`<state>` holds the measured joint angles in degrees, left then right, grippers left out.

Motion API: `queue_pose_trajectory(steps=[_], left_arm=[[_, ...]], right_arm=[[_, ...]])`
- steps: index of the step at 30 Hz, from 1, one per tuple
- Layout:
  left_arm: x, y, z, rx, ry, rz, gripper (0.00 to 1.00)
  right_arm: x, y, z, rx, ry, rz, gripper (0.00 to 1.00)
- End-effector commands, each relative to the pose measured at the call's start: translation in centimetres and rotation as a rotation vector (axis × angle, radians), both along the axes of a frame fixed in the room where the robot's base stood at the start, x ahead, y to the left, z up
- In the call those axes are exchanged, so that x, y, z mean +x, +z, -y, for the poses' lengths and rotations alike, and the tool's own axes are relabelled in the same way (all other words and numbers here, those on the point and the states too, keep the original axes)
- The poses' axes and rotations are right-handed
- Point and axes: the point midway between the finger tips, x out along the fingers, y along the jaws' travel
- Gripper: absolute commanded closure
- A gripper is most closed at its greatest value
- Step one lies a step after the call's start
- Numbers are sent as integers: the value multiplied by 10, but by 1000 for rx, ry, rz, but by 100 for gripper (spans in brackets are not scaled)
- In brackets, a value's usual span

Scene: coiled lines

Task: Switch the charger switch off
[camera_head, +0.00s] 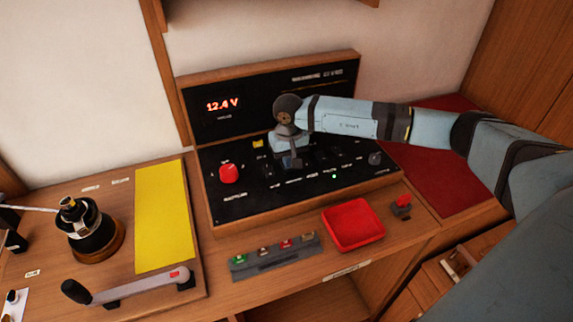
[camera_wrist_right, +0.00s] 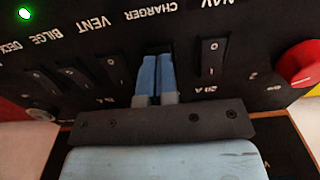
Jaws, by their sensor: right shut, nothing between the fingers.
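The black switch panel (camera_head: 262,205) stands in a wooden frame against the wall. My right gripper (camera_head: 290,162) is over its row of switches. In the right wrist view, its blue fingers (camera_wrist_right: 154,80) are shut with nothing between them, just below the CHARGER label (camera_wrist_right: 150,13). The fingers cover the place of the charger switch, so I cannot tell its position or whether they touch it. Dark rocker switches show on both sides, one (camera_wrist_right: 212,60) under NAV and one (camera_wrist_right: 110,72) under VENT. My left gripper is not in view.
A red knob (camera_head: 229,173) is on the panel's left, below a red 12.4 V display (camera_head: 223,104). A small green light (camera_head: 334,176) is lit. A red tray (camera_head: 353,226) and a grey strip (camera_head: 274,258) lie in front. A winch (camera_head: 89,228) stands left.

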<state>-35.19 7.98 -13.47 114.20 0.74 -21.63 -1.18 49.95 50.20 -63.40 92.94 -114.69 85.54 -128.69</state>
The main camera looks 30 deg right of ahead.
Motion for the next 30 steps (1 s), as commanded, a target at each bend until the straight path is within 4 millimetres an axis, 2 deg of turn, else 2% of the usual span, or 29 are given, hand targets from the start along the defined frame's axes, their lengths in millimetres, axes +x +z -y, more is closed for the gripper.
queue_pose_trajectory(steps=[23,30], left_arm=[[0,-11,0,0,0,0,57],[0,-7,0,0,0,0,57]], right_arm=[[0,-13,0,0,0,0,100],[0,-6,0,0,0,-1,100]])
